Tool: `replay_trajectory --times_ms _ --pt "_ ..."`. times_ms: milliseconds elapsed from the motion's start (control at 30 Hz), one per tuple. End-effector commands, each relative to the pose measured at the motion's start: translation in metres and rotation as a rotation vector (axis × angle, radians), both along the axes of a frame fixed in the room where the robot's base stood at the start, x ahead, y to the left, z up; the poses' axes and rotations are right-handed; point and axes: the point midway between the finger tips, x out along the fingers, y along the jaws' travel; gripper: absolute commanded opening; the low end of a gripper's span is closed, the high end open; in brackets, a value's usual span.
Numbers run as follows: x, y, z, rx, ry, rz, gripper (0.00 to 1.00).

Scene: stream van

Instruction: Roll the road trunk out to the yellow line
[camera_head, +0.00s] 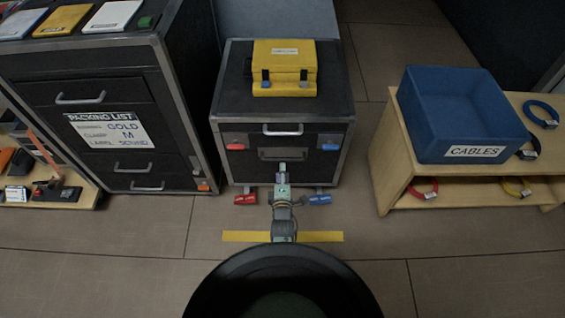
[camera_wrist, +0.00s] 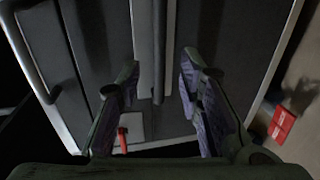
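The road trunk (camera_head: 285,98) is a black case with metal edges, standing behind the yellow line (camera_head: 318,237) on the floor. Its front has a silver upper handle (camera_head: 283,131) and a lower recessed pull (camera_head: 270,154). A red latch (camera_head: 236,142) is at left and a blue latch (camera_head: 329,142) at right. A red pedal (camera_head: 246,199) and a blue pedal (camera_head: 319,199) stick out at its foot. My gripper (camera_head: 282,168) is at the trunk's front, just under the lower pull. In the wrist view my gripper (camera_wrist: 158,78) is open, with a dark bar (camera_wrist: 158,50) between the fingers; contact cannot be told.
A yellow case (camera_head: 284,62) sits on the trunk. A tall black cabinet (camera_head: 180,140) with a packing list stands close at left. A wooden bench (camera_head: 388,178) with a blue cables bin (camera_head: 425,130) stands at right. Floor around the line is clear.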

Motion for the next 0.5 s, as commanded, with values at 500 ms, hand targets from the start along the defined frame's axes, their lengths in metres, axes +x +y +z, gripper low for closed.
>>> replay_trajectory --times_ms 500 --pt "0.068 0.0 -0.014 0.002 -0.001 0.0 0.33"
